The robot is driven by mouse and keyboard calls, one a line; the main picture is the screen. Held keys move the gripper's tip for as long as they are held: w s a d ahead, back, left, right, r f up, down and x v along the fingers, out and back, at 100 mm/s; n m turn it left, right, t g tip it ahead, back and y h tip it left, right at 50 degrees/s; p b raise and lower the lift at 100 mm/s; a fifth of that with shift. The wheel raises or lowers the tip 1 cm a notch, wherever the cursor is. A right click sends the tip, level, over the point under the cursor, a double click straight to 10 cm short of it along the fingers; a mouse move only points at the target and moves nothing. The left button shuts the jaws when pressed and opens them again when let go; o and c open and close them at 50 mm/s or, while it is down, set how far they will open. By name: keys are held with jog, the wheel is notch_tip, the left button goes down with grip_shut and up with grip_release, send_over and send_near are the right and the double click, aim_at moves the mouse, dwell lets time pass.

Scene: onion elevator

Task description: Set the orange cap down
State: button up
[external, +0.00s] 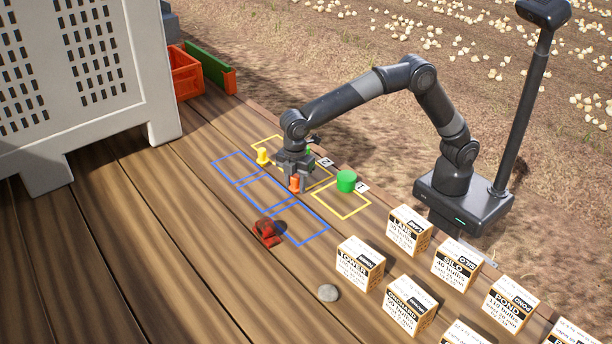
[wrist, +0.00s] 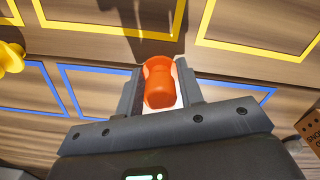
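The orange cap (external: 295,184) is between the two fingers of my gripper (external: 294,178), low over the wooden table. In the wrist view, the orange cap (wrist: 159,82) fills the gap between the fingers of my gripper (wrist: 160,85), which look shut on it. The cap is near the strip between the blue and yellow outlines. I cannot tell whether its lower end touches the table. A yellow piece (external: 262,156) stands to the left of the gripper and a green cylinder (external: 346,181) to the right, by the yellow outlines (external: 342,214).
Blue outlines (external: 300,242) run along the table in front of the gripper. A red object (external: 266,231) and a grey stone (external: 328,292) lie nearer the camera. Several labelled boxes (external: 360,266) stand at the right. A large white crate (external: 80,80) and an orange crate (external: 186,72) are at the left.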

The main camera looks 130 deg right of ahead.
aim_at(297, 176)
jog(key=o, duration=0.5)
notch_tip(297, 176, up, 12)
jog(key=shift+r, duration=0.1)
jog(key=s+a+r+m+t, duration=0.1)
jog(key=s+a+r, duration=0.2)
jog(key=s+a, duration=0.45)
jog(key=s+a+r+m+t, duration=0.1)
jog(key=s+a+r+t, duration=0.2)
jog(key=s, duration=0.8)
jog(key=s+a+f+m, duration=0.1)
jog(key=s+a+f, duration=0.1)
jog(key=s, duration=0.4)
jog(key=s+a+f+t, duration=0.1)
jog(key=s+a+f, duration=0.2)
jog(key=s+f, duration=0.2)
jog(key=s+a+f+m, duration=0.1)
jog(key=s+a+f, duration=0.1)
jog(key=s, duration=0.7)
jog(key=shift+a+f+m+t, duration=0.25)
jog(key=shift+f+m+t, duration=0.05)
jog(key=shift+f, duration=0.35)
